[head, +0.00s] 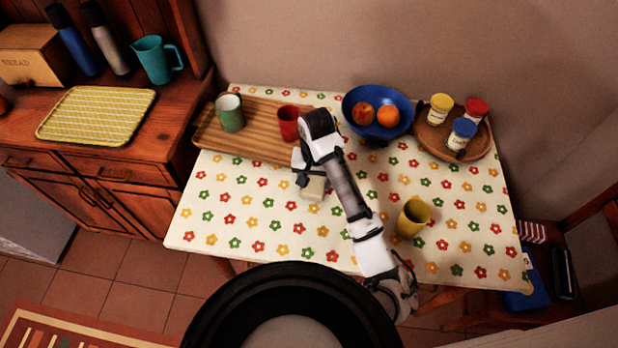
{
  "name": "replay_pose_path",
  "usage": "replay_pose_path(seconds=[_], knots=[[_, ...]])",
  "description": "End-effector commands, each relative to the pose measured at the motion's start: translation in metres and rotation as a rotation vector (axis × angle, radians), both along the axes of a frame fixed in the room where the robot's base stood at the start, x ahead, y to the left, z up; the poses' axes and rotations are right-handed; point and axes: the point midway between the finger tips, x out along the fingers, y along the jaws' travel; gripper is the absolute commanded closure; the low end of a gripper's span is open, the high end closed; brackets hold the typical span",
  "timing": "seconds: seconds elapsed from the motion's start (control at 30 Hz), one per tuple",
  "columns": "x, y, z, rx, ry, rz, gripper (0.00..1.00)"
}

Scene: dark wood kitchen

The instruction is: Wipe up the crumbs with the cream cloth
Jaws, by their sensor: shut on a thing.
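The cream cloth (314,189) is a small folded pale pad at the middle of the flowered table (275,215). My gripper (309,180) is shut on the cloth from above, with the cloth low at the tablecloth. I cannot tell whether the cloth presses on the surface. My arm reaches from the lower right and hides part of the table beside the cloth. I cannot make out crumbs among the printed flowers; they may be too small or hidden.
A wooden tray (245,147) holds a green cup (230,113) and a red cup (288,123). A blue fruit bowl (361,135) and a round tray (428,140) with jars stand behind. A yellow cup (412,218) stands right of my arm. The table's left front is clear.

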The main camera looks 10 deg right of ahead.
Motion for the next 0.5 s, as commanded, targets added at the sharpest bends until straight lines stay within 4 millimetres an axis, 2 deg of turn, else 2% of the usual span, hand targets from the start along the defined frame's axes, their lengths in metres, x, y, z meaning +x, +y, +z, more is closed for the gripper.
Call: replay_pose_path(seconds=[0.3, 0.5], knots=[[-0.008, -0.026, -0.003, 0.0, 0.002, -0.005, 0.68], [-0.009, -0.033, -0.003, -0.001, 0.002, -0.005, 0.68]])
